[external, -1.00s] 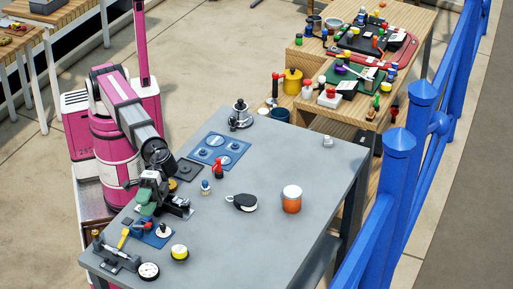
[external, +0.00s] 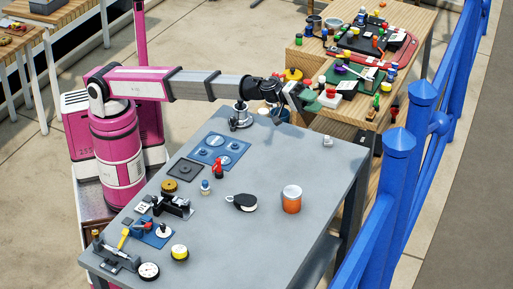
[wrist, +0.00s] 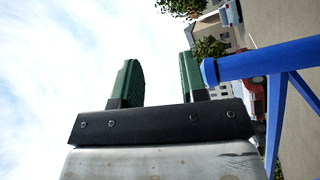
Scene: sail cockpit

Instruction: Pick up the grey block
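A small pale grey piece (external: 328,141) sits on the grey table (external: 270,150) near its far right edge; it is the likeliest grey block, but it is too small to tell. My gripper (external: 308,100) is in the air beyond the table's far edge, above and a little left of that piece in the picture. In the wrist view my gripper (wrist: 160,78) shows two green fingers held apart, with only sky between them. The grey piece is not visible in the wrist view.
A black-and-white pulley (external: 243,202), an orange jar (external: 291,199) and a winch (external: 240,115) stand on the table. A crowded wooden bench (external: 310,58) is behind my gripper. A blue railing (external: 395,190) runs along the right. The table's front right is clear.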

